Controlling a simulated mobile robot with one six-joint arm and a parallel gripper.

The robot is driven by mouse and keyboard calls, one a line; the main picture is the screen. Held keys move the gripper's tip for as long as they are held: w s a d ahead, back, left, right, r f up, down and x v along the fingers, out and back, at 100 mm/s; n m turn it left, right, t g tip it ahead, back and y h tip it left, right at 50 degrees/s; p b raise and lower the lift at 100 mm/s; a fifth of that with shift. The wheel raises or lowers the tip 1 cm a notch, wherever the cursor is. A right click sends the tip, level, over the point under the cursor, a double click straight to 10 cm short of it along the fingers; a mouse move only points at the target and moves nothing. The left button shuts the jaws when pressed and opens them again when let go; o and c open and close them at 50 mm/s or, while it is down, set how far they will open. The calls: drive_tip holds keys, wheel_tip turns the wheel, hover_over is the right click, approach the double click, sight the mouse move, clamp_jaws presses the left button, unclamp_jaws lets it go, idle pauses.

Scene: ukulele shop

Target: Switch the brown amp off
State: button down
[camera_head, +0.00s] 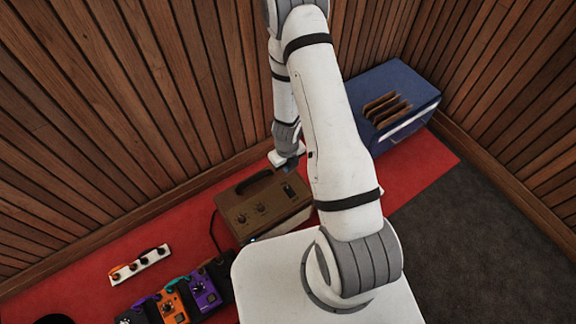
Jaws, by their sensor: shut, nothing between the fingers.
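The brown amp (290,216) stands on the red carpet near the back wall, with a dark carry handle and several knobs on its top. A small dark switch-like part (289,189) shows near the top's right end; its setting is too small to read. A small blue light (252,240) shows low at the amp's front. My gripper (290,168) is shut and empty, just above the amp's back right part, close to the switch-like part. I cannot tell whether it touches the amp. My arm hides the area to the amp's right.
A blue crate-like box (408,82) with several brown pieces in it stands at the back right. Orange and purple pedals (204,290) lie at the front left, beside a white power strip (139,264). Slatted wooden walls close off the back. The grey floor (470,250) at right is clear.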

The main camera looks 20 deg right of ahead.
drive_tip(key=shift+w+r+p, duration=0.15)
drive_tip(key=shift+r+p, duration=0.7)
drive_tip(key=shift+r, duration=0.2)
